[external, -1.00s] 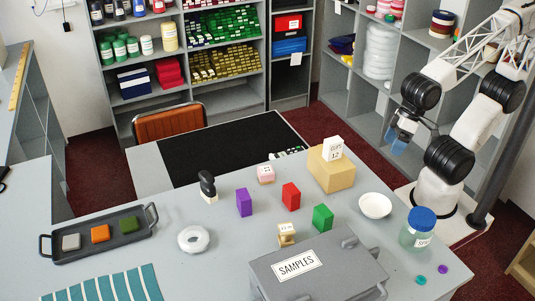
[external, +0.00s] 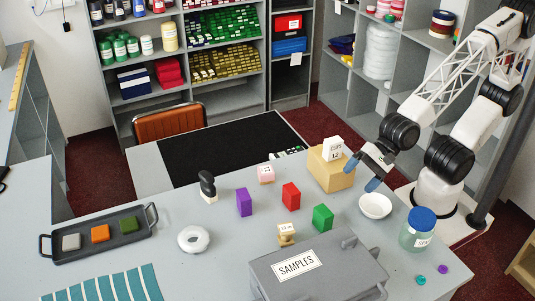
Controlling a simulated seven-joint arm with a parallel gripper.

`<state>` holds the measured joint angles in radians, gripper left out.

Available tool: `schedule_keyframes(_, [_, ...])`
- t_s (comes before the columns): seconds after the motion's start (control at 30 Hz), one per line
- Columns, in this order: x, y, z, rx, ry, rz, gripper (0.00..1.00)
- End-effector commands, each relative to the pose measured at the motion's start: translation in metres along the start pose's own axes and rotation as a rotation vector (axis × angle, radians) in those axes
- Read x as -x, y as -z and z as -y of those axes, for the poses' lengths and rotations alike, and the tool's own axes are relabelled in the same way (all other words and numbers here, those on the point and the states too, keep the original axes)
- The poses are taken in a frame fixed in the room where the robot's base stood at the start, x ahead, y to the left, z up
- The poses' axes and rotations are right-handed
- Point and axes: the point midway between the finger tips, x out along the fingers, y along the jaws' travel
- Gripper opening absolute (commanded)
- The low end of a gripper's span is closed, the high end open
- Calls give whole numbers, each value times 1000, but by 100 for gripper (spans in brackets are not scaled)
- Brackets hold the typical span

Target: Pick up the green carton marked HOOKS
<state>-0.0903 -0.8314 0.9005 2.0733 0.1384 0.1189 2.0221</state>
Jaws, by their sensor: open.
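A green carton (external: 323,217) stands upright on the grey counter, just behind the SAMPLES box. No HOOKS marking can be read on it from this side. A red carton (external: 291,196) and a purple carton (external: 244,202) stand to its left. My gripper (external: 361,174) is open and empty. It hangs above the counter beside the tan block, up and to the right of the green carton and apart from it.
The grey SAMPLES box (external: 345,273) lies in front of the green carton. A white bowl (external: 375,206) and a blue-lidded jar (external: 416,238) stand to the right. A tan block (external: 325,176) carries a white calendar block (external: 333,149). A dark tray (external: 71,256) lies at left.

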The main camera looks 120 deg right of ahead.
Motion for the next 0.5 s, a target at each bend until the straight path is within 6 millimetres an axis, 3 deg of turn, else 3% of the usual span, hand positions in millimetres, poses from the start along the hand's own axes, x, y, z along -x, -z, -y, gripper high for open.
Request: schedule_keyframes(0.5, [-75, -11, -3, -751, 148, 183, 88])
